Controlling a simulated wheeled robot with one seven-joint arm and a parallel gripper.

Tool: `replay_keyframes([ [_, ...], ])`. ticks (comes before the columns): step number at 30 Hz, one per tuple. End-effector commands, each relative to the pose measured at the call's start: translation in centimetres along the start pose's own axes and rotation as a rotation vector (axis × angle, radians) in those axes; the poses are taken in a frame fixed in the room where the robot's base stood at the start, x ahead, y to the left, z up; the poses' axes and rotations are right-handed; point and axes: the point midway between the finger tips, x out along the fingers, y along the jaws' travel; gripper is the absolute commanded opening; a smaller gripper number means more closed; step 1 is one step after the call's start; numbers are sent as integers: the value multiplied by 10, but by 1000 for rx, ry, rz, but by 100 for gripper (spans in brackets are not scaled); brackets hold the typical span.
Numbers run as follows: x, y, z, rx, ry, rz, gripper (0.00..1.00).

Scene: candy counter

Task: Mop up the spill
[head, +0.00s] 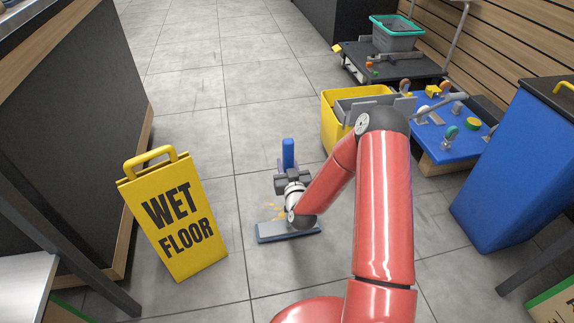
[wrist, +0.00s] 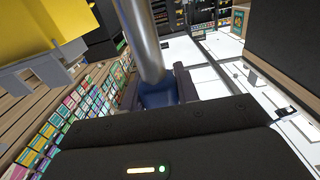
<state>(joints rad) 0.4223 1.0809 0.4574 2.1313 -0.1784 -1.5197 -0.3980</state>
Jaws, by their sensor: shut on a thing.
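A flat mop head (head: 287,233), blue-grey with a dark edge, is low over the floor at the centre of the head view; I cannot tell whether it presses flat. My gripper (head: 288,180) is shut on the mop's handle, whose blue upper end (head: 288,152) sticks up above the jaws. In the wrist view, a grey metal pole (wrist: 143,40) runs away from a blue grip (wrist: 158,92) between the dark jaws.
A yellow wet floor sign (head: 178,215) stands close at left. A yellow mop bucket (head: 338,125) stands behind right, beside a blue cart (head: 450,140) and a blue bin (head: 515,165). A dark counter (head: 85,100) borders the left. The tiled floor behind the mop is clear.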

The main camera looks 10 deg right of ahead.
Motion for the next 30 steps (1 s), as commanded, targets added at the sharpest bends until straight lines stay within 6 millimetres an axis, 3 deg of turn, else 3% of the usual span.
replay_keyframes([
  [23, 1, 0, 8, 0, 2, 0, 8],
  [30, 12, 0, 8, -1, 5, -1, 8],
])
